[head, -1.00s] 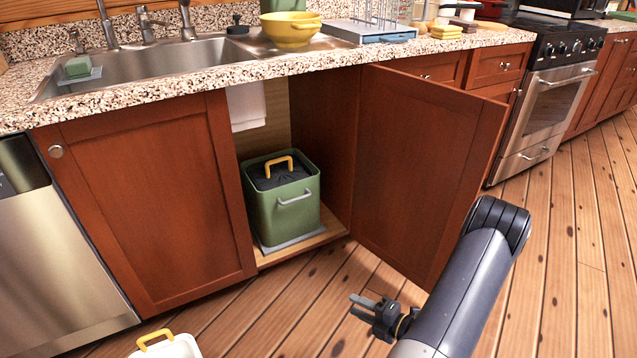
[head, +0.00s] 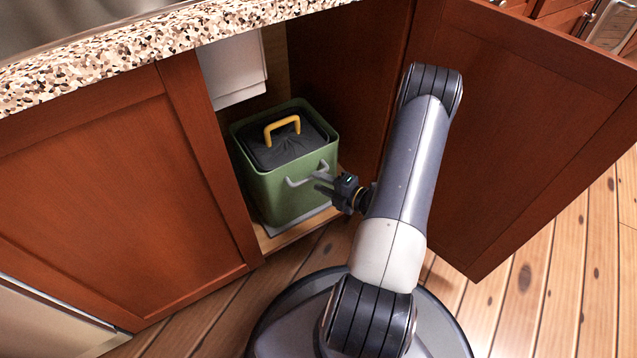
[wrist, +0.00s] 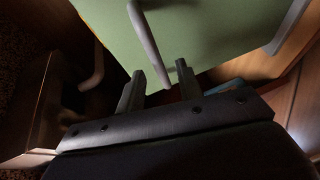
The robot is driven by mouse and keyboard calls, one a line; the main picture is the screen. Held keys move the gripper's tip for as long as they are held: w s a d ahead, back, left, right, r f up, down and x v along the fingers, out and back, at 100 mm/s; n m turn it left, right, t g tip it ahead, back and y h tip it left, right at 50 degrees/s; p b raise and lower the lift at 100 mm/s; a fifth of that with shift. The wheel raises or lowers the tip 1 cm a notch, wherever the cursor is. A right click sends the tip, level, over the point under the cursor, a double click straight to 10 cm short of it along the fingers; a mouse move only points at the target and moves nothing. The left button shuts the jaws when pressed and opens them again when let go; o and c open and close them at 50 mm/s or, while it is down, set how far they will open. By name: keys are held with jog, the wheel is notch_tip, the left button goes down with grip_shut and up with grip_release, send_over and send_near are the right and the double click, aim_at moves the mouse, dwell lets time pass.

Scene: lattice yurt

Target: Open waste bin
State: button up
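The waste bin (head: 270,196) is a green box with a dark lid or liner (head: 286,150) and a yellow handle (head: 282,124) on top. It stands inside the open under-sink cabinet. A grey bar handle (head: 306,176) is on its front. My gripper (head: 320,183) is at the bin's front, by the right part of that handle. In the wrist view my gripper (wrist: 160,82) has its two fingers apart, with the bin's green front (wrist: 195,35) beyond them and the grey handle (wrist: 146,40) near the fingertips. I cannot tell whether they touch.
The right cabinet door (head: 520,110) stands wide open to the right of my arm. The left door (head: 120,200) is shut. The speckled counter edge (head: 130,55) overhangs the cabinet. Wooden floor (head: 545,285) is free at the right.

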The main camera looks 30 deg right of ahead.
jog(key=shift+x, duration=0.95)
jog(key=shift+d+r, duration=0.1)
grip_shut()
